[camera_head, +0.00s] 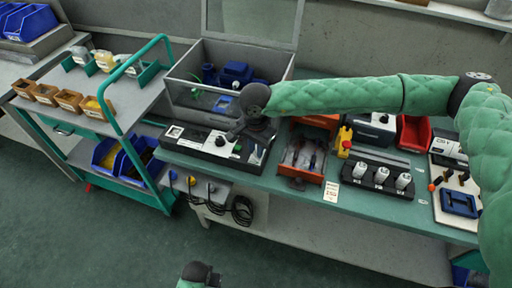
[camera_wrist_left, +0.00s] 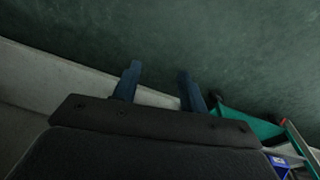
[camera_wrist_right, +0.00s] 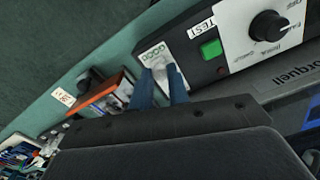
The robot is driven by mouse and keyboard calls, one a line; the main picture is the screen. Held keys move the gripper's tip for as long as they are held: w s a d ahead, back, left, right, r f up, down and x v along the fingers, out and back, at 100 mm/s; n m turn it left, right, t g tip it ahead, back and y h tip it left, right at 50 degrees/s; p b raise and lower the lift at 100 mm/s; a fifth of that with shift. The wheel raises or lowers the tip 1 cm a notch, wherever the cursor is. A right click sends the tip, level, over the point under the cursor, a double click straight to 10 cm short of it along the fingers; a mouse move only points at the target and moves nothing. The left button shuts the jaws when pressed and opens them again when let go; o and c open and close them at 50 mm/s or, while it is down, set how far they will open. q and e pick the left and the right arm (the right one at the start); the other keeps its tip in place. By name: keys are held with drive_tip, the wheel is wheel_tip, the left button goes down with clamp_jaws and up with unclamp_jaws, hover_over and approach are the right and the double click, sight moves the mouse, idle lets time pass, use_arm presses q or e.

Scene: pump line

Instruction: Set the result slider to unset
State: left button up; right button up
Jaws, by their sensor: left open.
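The black test unit (camera_head: 190,151) lies along the bench edge, with a white panel, a dark knob and a green button. In the right wrist view, the green button (camera_wrist_right: 211,49) sits beside a TEST label. A small pale plate with a light grey raised piece, seemingly the result slider (camera_wrist_right: 160,62), is at the unit's end. My right gripper (camera_wrist_right: 159,70) is over that plate, fingers partly apart, one on each side of the grey piece; contact is unclear. The slider's setting is unreadable. My left gripper (camera_wrist_left: 160,72) is open and empty, above the floor.
A grey open case (camera_head: 190,95) stands behind the unit. An orange tray (camera_head: 302,160) and a black rack with white cylinders (camera_head: 375,176) are to the right. A cart with a green handle (camera_head: 133,70) stands left. Cables hang below the bench front.

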clamp_jaws()
drive_tip(key=w+b, duration=0.1)
drive_tip(key=b, duration=0.2)
drive_tip(key=shift+w+d, duration=0.3)
drive_tip(key=shift+w, duration=0.1)
use_arm(q)
wheel_tip(320, 180, up, 14)
drive_tip(key=shift+w+d, duration=0.2)
drive_tip(key=shift+d, duration=0.1)
use_arm(e)
drive_tip(key=o, duration=0.8)
unclamp_jaws()
use_arm(q)
drive_tip(key=shift+f, duration=0.1)
use_arm(e)
drive_tip(key=shift+r, duration=0.15)
